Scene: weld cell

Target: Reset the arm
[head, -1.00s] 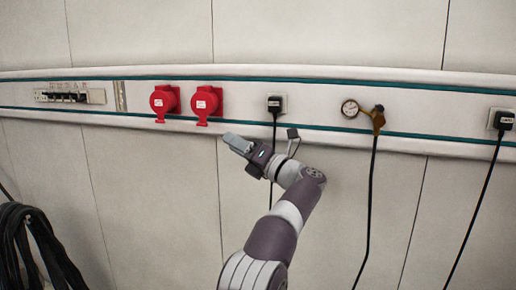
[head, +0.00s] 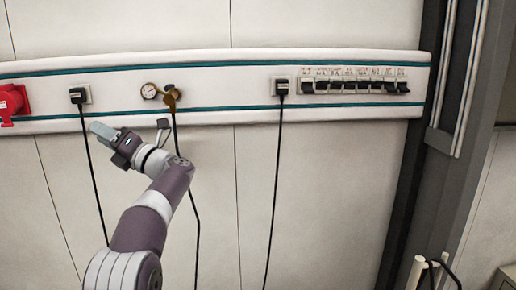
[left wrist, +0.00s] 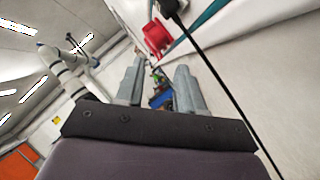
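My left arm (head: 150,220) reaches up in front of the wall from the bottom left of the head view. My left gripper (head: 102,130) points up and left, just below the wall rail near a black plug (head: 77,96). In the left wrist view its two grey fingers (left wrist: 159,88) stand apart with nothing between them, so it is open and empty. Whether it touches the wall cannot be told. My right gripper is not identifiable in any view.
The rail carries a red socket (head: 12,101), a round gauge (head: 149,91) with a brass fitting (head: 171,97), another black plug (head: 282,87) and a row of switches (head: 355,86). Black cables hang below. A dark post (head: 425,150) stands right. The wall between is bare.

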